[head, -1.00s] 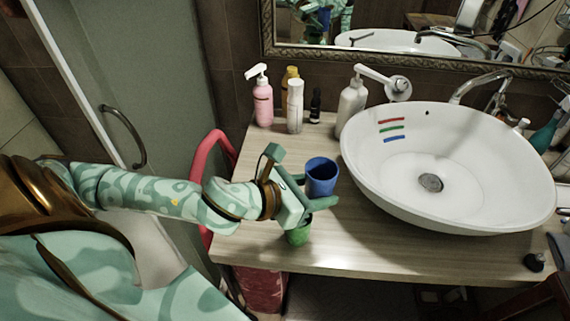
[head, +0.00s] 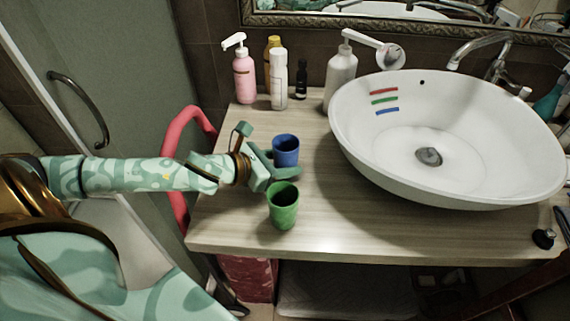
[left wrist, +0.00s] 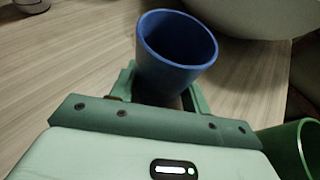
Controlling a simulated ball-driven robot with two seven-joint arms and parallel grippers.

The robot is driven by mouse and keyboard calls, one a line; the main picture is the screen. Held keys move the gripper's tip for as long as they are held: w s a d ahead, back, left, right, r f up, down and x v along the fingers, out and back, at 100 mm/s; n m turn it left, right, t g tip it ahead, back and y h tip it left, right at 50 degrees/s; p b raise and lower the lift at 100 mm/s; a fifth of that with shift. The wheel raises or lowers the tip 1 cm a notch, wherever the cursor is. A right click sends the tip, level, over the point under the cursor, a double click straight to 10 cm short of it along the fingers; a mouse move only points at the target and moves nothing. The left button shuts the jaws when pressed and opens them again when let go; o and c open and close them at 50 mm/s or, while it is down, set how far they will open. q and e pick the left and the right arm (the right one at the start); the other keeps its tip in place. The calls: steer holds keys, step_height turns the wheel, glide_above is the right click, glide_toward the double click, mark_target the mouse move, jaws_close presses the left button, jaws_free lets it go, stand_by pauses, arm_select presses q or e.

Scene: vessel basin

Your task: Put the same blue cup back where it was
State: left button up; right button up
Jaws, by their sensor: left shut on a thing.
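The blue cup (head: 286,149) is upright over the wooden counter behind the green cup, left of the basin. My left gripper (head: 284,166) reaches in from the left and is shut on the blue cup. In the left wrist view the blue cup (left wrist: 176,58) stands between the two green fingers (left wrist: 160,88), its open mouth showing. I cannot tell whether its base touches the counter. The green cup (head: 282,206) stands upright on the counter near its front edge; its rim shows at the right of the left wrist view (left wrist: 290,148). My right gripper is not in view.
The white basin (head: 470,185) fills the right of the counter (head: 350,232), with red, green and blue stripes inside. A pink pump bottle (head: 244,75), a white bottle (head: 278,82) and a white dispenser (head: 339,75) stand at the back. The counter is bare between cups and basin.

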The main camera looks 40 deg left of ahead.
arm_select(q)
steer(key=shift+f, duration=0.15)
steer(key=o, duration=0.9)
steer(key=shift+o, duration=0.6)
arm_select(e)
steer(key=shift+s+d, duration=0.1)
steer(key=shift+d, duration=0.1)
arm_select(q)
steer(key=p+v, duration=0.2)
steer(key=v, duration=0.1)
steer(key=p+v, duration=0.2)
steer(key=v, duration=0.2)
steer(key=p+v, duration=0.2)
steer(key=v, duration=0.2)
steer(key=shift+w+d+r, duration=0.1)
steer(key=shift+r, duration=0.2)
steer(key=shift+s+r+p, duration=0.15)
steer(key=shift+s+p, duration=0.3)
steer(key=shift+a, duration=0.25)
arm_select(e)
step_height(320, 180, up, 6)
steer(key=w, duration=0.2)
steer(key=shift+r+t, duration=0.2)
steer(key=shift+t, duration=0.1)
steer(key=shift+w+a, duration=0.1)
